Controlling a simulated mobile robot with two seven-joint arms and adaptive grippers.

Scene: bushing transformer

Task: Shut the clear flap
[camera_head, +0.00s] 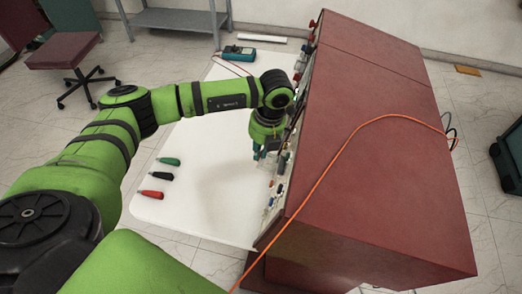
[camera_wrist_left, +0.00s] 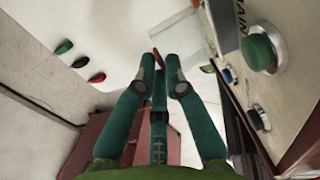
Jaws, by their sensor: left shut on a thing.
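The clear flap (camera_wrist_left: 182,42) shows in the left wrist view as a see-through panel standing out from the cabinet's front, just beyond my fingertips. My left gripper (camera_wrist_left: 157,75) has its green fingers closed in at the flap's near edge and is shut on it; the exact contact is partly hidden by the fingers. In the head view my left gripper (camera_head: 262,150) is low at the cabinet's front panel, and the flap cannot be made out there. My right gripper is not in view.
The red cabinet (camera_head: 375,150) fills the right. A green button (camera_wrist_left: 262,52) is on its panel. Green, black and red handled items lie on the white table (camera_head: 205,215), with a teal meter (camera_head: 238,53) at the back. An orange cable (camera_head: 335,155) crosses the cabinet.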

